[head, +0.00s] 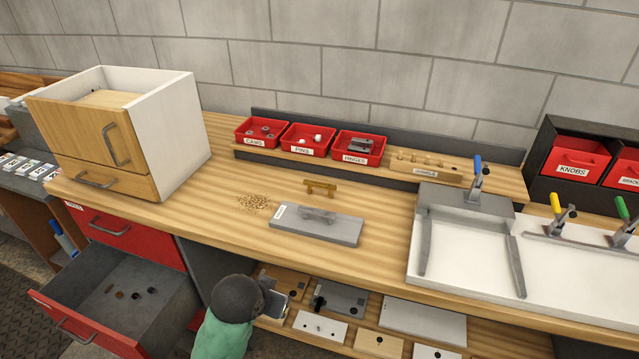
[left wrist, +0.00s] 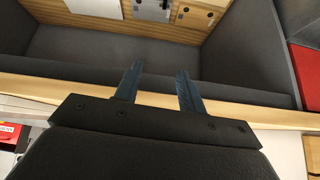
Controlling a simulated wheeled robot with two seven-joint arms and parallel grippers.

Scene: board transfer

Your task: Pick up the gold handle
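The gold handle (head: 321,188) stands on the wooden bench top (head: 385,207), just behind a flat grey board (head: 345,234). The board has a grey handle (head: 317,214) on it and a small white label. My left gripper (head: 277,299) is low in front of the bench, beside the lower shelf, well below and apart from the gold handle. In the left wrist view its two fingers (left wrist: 158,72) are spread with nothing between them. The gold handle is not seen in that view. My right gripper is in neither view.
Red bins (head: 310,151) and a wooden peg block (head: 425,166) stand on a raised ledge behind. A drawer cabinet (head: 160,135) is at left, above an open red drawer (head: 95,335). Wood chips (head: 254,202) lie left of the handle. A clamp fixture (head: 465,235) is at right.

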